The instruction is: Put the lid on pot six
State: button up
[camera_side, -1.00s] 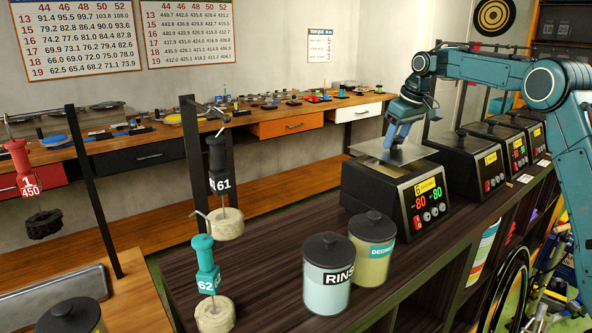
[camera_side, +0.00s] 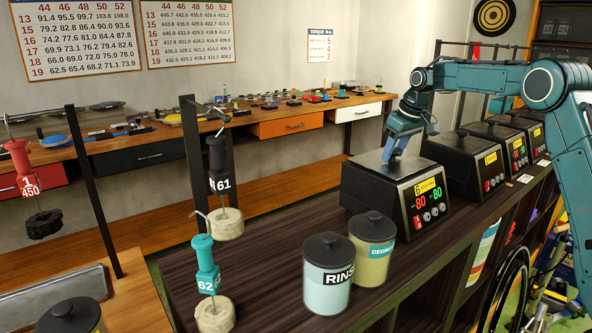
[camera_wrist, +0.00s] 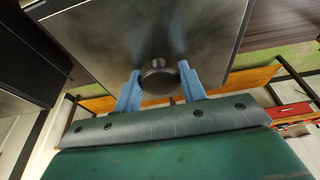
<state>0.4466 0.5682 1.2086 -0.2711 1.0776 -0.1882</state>
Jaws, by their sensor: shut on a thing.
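Pot six (camera_side: 396,207) is a black box with a yellow label marked 6 and red and green 80 displays, on the dark bench. Its flat grey lid (camera_side: 405,171) lies level on top of the pot in the side view. In the wrist view the lid (camera_wrist: 150,40) fills the upper middle, with its round dark knob (camera_wrist: 159,78) between my blue fingers. My gripper (camera_side: 390,157) points down over the lid and is shut on the knob; it also shows in the wrist view (camera_wrist: 160,88). Whether the lid is fully seated cannot be told.
More lidded pots (camera_side: 474,163) stand in a row to the right of pot six. The rinse jar (camera_side: 328,275) and a degreaser jar (camera_side: 373,250) stand in front.

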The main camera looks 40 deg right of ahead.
aim_at(400, 164)
dwell(0.4)
jog(key=o, duration=1.2)
jog(key=shift+c, duration=0.2)
jog(key=v, duration=0.6)
jog(key=shift+s+r, duration=0.1)
jog(key=shift+r, duration=0.3)
jog(key=shift+s+r, duration=0.1)
jog(key=shift+r, duration=0.25)
